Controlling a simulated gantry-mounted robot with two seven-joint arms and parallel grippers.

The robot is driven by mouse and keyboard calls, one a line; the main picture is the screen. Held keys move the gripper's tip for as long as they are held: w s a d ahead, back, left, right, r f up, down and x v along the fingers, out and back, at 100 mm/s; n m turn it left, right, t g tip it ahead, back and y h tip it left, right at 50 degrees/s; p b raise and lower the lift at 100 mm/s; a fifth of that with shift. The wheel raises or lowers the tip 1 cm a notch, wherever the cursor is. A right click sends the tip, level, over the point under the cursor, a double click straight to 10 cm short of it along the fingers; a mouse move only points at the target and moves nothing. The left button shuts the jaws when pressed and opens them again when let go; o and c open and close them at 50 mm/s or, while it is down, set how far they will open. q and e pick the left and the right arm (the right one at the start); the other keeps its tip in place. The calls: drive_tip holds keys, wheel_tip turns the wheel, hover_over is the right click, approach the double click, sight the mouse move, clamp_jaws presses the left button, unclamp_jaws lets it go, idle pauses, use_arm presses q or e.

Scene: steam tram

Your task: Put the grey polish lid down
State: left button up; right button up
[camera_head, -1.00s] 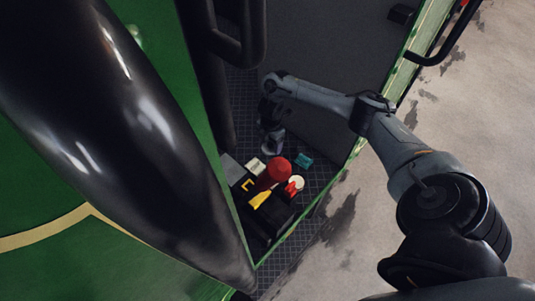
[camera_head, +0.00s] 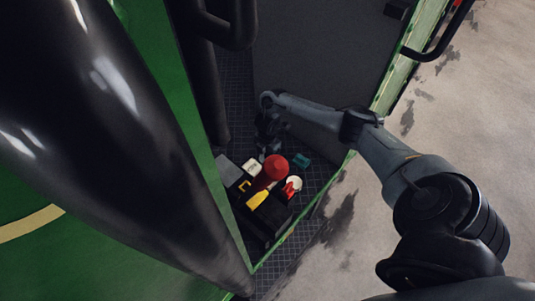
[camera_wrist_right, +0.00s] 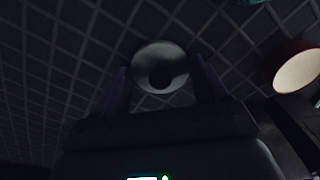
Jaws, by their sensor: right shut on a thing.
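The grey polish lid (camera_wrist_right: 172,52) shows in the right wrist view as a round pale grey disc with a dark round spot in it. It sits between the two finger ends of my right gripper (camera_wrist_right: 160,85), which is shut on it. Dark tiled floor shows behind the lid; I cannot tell how far the lid is from it. In the head view my right gripper (camera_head: 268,135) is small and dark, just behind the red cylinder, and the lid cannot be made out there. My left gripper is not in view.
A red cylinder (camera_head: 275,166), a teal block (camera_head: 301,160), a white block (camera_head: 252,167), a yellow piece (camera_head: 258,199) and a dark box (camera_head: 268,216) crowd the floor near the gripper. A green edge (camera_head: 318,205) bounds the floor. Tiled floor (camera_head: 240,115) is clear behind.

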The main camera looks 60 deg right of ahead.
sight(268, 155)
drive_tip(key=shift+f, duration=0.15)
drive_tip(key=o, duration=1)
wheel_tip(268, 155, up, 12)
drive_tip(key=p, duration=0.4)
drive_tip(key=shift+r, duration=0.2)
